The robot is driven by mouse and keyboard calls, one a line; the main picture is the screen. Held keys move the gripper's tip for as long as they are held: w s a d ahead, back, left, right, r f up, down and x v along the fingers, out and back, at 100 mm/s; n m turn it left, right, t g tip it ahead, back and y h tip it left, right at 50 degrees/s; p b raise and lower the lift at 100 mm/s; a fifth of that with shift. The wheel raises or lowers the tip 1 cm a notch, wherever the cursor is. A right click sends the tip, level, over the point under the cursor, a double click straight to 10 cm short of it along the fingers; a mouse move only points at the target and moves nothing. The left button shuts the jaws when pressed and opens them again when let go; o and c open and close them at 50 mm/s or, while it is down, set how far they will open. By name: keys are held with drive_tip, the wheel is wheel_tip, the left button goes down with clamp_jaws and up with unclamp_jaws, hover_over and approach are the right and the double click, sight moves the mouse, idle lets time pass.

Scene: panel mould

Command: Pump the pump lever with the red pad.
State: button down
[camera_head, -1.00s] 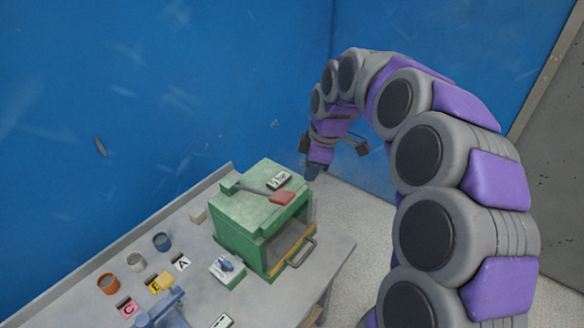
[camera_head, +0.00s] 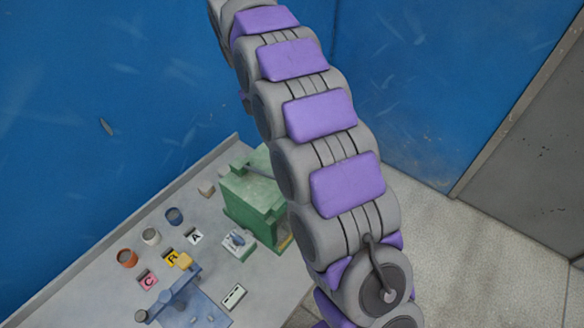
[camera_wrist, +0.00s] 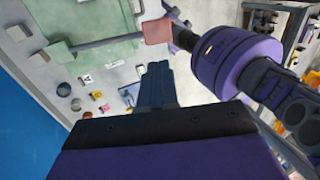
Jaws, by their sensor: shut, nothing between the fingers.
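The green box (camera_head: 248,197) stands on the grey table. Part of its grey lever bar (camera_head: 263,172) shows on top before my arm covers it. The red pad is hidden behind my arm in the head view. In the wrist view the red pad (camera_wrist: 158,30) sits at the end of the lever bar (camera_wrist: 108,42), over the green box (camera_wrist: 85,18). My gripper (camera_wrist: 158,68) is shut and empty. Its tips appear just below the red pad in that picture, apart from it; the depth gap is hard to tell. The gripper is not visible in the head view.
Orange, white and blue cups (camera_head: 174,216) stand at the table's left, beside letter cards A (camera_head: 195,237) and C (camera_head: 147,281). A blue fixture (camera_head: 178,297) and a white switch plate (camera_head: 238,242) are in front of the box. Blue walls stand behind.

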drive_tip(key=shift+d, duration=0.2)
drive_tip(key=b+x, duration=0.1)
drive_tip(key=x, duration=1.1)
drive_tip(key=shift+s+a+f, duration=0.1)
drive_tip(key=shift+f, duration=0.1)
drive_tip(key=shift+s+f, duration=0.1)
drive_tip(key=shift+f, duration=0.65)
